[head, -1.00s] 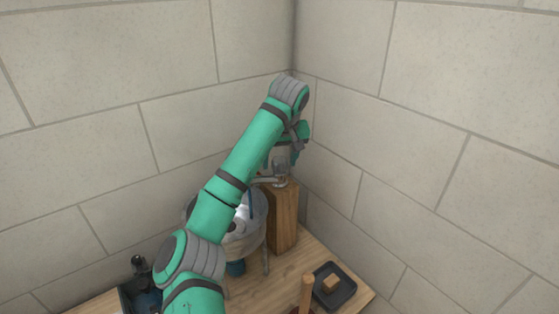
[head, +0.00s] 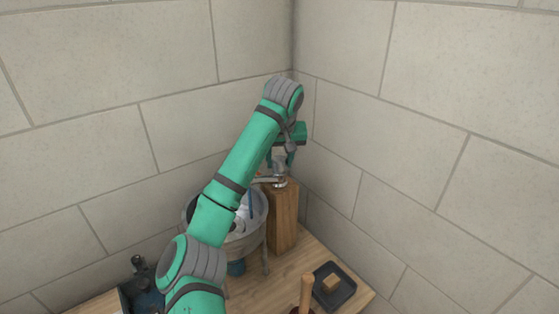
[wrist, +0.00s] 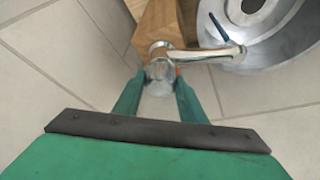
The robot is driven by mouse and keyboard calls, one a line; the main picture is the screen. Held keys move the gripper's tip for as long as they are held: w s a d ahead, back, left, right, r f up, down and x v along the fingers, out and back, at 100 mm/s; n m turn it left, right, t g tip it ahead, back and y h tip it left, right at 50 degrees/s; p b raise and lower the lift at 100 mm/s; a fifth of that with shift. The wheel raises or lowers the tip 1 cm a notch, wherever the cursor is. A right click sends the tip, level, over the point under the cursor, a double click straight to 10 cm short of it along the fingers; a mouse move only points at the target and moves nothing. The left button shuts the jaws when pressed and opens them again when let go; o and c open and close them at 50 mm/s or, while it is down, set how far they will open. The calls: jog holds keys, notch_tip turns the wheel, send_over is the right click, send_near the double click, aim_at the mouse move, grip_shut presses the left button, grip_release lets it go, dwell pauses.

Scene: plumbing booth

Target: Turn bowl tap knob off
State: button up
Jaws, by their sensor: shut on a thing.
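The bowl tap stands on top of a wooden post, its metal spout (wrist: 205,54) reaching over the metal bowl (head: 190,212). The bowl also shows in the wrist view (wrist: 285,50). The clear, pale tap knob (wrist: 160,72) sits between the fingers of my gripper (wrist: 158,84), which is shut on it. A small orange spot shows beside the knob. In the head view my gripper (head: 281,162) points down onto the tap (head: 279,181), and my arm hides part of the bowl. A thin blue stick-like thing (wrist: 219,27) rests in the bowl.
The wooden post (head: 285,220) stands close to the corner of the tiled walls. On the wooden bench (head: 290,268) are a dark tray (head: 347,292) with a tan block, a wooden handle (head: 306,292) and a dark container (head: 128,296) at the left.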

jog(key=m+h, duration=0.1)
jog(key=m, duration=0.2)
jog(key=m+h, duration=0.1)
jog(key=m, duration=0.3)
jog(key=shift+a+g+h, duration=0.2)
jog(key=shift+g+h, duration=0.1)
jog(key=shift+g, duration=0.1)
jog(key=m+g+h, duration=0.1)
jog(key=m, duration=0.5)
jog(key=shift+m+g+h, duration=0.3)
jog(key=shift+g+h, duration=0.1)
jog(key=o, duration=1.1)
jog(key=shift+c, duration=0.2)
jog(key=shift+w, duration=0.1)
jog(key=shift+r, duration=0.1)
jog(key=v, duration=1)
jog(key=shift+a+r, duration=0.25)
